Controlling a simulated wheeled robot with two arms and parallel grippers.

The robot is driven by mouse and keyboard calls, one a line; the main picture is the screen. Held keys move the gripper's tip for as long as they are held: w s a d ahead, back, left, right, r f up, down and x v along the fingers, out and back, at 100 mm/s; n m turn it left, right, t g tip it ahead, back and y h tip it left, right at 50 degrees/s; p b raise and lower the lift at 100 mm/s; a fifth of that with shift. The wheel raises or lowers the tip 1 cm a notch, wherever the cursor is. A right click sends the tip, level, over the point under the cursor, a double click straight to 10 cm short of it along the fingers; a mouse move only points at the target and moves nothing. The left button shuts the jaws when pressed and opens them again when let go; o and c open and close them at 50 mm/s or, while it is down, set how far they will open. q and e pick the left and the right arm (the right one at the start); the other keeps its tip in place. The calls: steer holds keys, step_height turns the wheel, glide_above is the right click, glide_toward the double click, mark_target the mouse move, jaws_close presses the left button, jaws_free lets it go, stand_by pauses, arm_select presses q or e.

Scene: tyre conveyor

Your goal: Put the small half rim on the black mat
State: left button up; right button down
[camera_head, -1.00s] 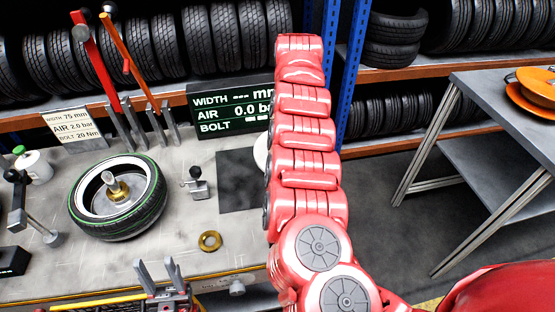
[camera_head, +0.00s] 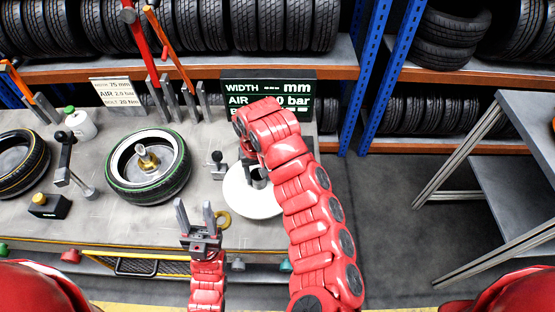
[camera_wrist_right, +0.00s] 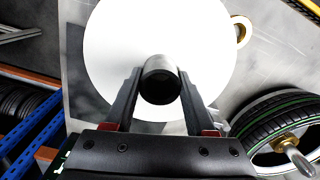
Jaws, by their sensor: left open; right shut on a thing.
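The small half rim is a white disc (camera_head: 250,202) with a dark grey hub; it also fills much of the right wrist view (camera_wrist_right: 150,35). My right gripper (camera_wrist_right: 160,82) is shut on its hub. In the head view the arm hides most of that gripper. The black mat (camera_wrist_right: 72,60) shows as dark strips beside and below the disc in the wrist view; the disc covers most of it. I cannot tell whether the disc touches the mat. My left gripper (camera_head: 195,212) is open and empty at the table's front edge.
A green-striped tyre (camera_head: 150,185) with a brass-coloured nut at its centre lies left of the disc. A small clamp (camera_head: 217,165) and a brass ring (camera_head: 223,219) are close to the disc. A display (camera_head: 268,95) stands behind. A second tyre lies far left.

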steer(key=w+b, duration=0.1)
steer(key=b, duration=0.1)
steer(key=w+d+b, duration=0.1)
steer(key=b, duration=0.2)
steer(key=w+d+f+b, duration=0.1)
steer(key=w+b, duration=0.1)
steer(key=b, duration=0.1)
steer(key=shift+w+f, duration=0.1)
steer(key=w+d+f+p, duration=0.1)
steer(key=w+d, duration=0.1)
steer(key=w, duration=0.1)
steer(key=w+d+f, duration=0.1)
steer(key=w+d, duration=0.1)
steer(key=w, duration=0.1)
steer(key=w+d+f+p, duration=0.1)
steer(key=w, duration=0.2)
steer(key=shift+w+d+f+p, duration=0.15)
steer(key=shift+d+p, duration=0.15)
steer(key=shift+d, duration=0.1)
steer(key=shift+f, duration=0.25)
